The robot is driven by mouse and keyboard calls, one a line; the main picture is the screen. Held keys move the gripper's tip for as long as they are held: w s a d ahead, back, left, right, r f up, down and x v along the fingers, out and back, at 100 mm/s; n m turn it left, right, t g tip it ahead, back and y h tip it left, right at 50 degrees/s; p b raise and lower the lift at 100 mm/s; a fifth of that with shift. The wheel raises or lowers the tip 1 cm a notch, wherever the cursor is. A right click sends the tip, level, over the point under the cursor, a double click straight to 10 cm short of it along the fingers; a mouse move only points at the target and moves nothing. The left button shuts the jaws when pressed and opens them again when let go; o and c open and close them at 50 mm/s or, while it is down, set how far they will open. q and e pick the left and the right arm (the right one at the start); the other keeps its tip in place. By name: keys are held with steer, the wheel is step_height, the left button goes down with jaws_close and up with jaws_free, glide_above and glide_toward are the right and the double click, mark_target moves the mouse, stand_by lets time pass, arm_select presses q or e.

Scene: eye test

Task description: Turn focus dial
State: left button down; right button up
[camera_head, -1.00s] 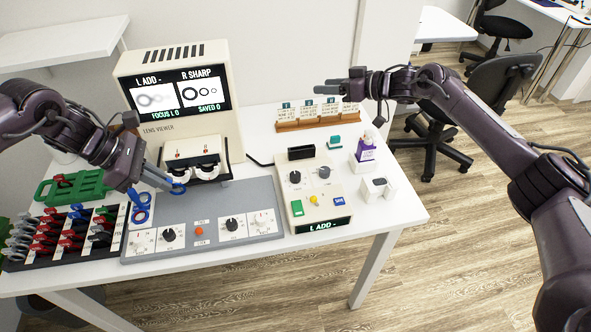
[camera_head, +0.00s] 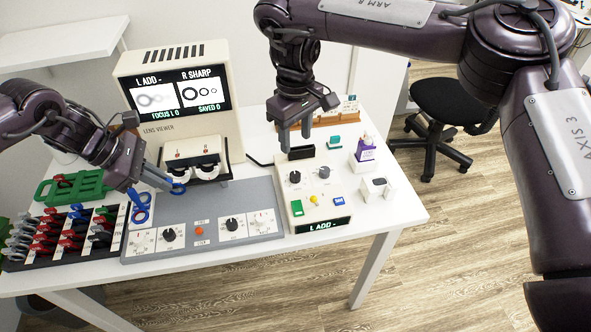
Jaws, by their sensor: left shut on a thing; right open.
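The lens viewer (camera_head: 190,130) stands at the back; its screen (camera_head: 180,93) reads "L ADD -", "R SHARP", "FOCUS L 0" and "SAVED 0". The grey panel (camera_head: 205,208) before it carries a left black knob (camera_head: 168,235), a right black knob (camera_head: 232,225) and white dials at both ends. The control box (camera_head: 315,213) has a black knob (camera_head: 295,177) and a grey knob (camera_head: 324,172). Labels are too small to tell the focus dial. My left gripper (camera_head: 172,184) is shut on a blue-rimmed lens (camera_head: 180,188) by the viewer's front. My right gripper (camera_head: 294,137) is open, pointing down above the box's back edge.
A rack of coloured lenses (camera_head: 60,236) and a green case (camera_head: 75,188) lie at the left. Blue ring-shaped pieces (camera_head: 141,206) stand by the panel's left end. A purple-labelled bottle (camera_head: 364,153) and a white block (camera_head: 377,189) stand right of the box. A card holder (camera_head: 325,119) is behind.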

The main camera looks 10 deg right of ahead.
mark_target(295, 174)
step_height(295, 174, down, 11)
steer(key=shift+f, duration=0.2)
stand_by(0.3)
steer(key=c, duration=1)
steer(key=n, duration=0.4)
steer(key=shift+w+n, duration=0.1)
steer(key=shift+n, duration=2.1)
